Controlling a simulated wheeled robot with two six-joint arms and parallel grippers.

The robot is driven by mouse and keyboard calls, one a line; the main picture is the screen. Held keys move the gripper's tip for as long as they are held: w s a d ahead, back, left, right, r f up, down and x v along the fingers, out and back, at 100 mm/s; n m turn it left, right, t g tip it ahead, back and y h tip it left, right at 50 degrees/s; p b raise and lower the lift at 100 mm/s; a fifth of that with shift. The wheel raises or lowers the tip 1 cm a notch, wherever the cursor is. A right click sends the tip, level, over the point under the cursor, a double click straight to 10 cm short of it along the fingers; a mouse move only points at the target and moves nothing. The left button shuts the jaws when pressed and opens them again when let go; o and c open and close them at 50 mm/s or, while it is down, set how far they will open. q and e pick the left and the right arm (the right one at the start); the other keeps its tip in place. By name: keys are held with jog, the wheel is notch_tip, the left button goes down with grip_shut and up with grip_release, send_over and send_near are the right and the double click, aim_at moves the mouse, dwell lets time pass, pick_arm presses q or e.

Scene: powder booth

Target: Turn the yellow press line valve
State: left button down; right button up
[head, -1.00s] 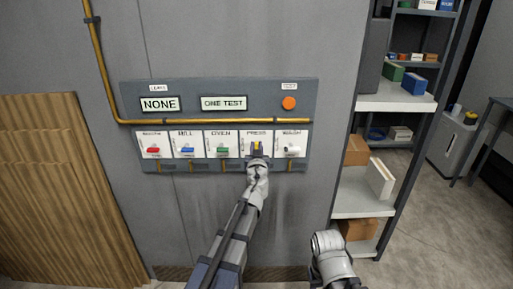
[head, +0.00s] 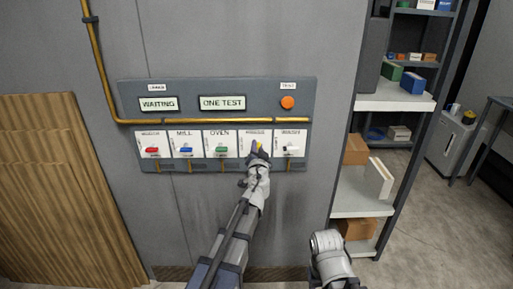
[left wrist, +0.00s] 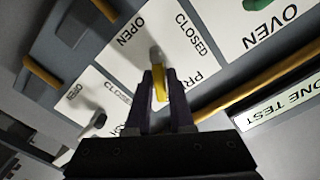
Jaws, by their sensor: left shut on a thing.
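The yellow press line valve handle (head: 260,147) is on the fourth white plate from the left of the wall panel (head: 220,90). My left gripper (head: 258,150) is on it and hides most of it and part of its plate. In the left wrist view the yellow handle (left wrist: 160,88) lies between the two dark fingers of my left gripper (left wrist: 158,80), which are shut on it. Its grey end shows past the fingertips, near the words OPEN and CLOSED. The left display (head: 158,104) reads WAITING. My right gripper is out of view.
Red (head: 152,150), blue (head: 186,150), green (head: 221,149) and white (head: 291,150) handles sit on neighbouring plates. A yellow pipe (head: 150,122) crosses the panel. An orange button (head: 288,102) is at upper right. A shelf rack (head: 400,103) stands to the right.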

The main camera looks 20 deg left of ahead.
pick_arm(q)
jog(key=m, duration=0.5)
jog(key=shift+d+f+m, duration=0.2)
jog(key=shift+f+m, duration=0.1)
jog(key=m, duration=0.4)
jog(key=shift+f+b, duration=0.2)
jog(key=shift+b, duration=0.2)
jog(key=shift+m, duration=0.5)
jog(key=c, duration=0.9)
grip_release()
jog(key=shift+a, duration=0.15)
jog(key=shift+c, duration=0.2)
jog(key=shift+o, duration=0.3)
jog(key=shift+m, duration=0.3)
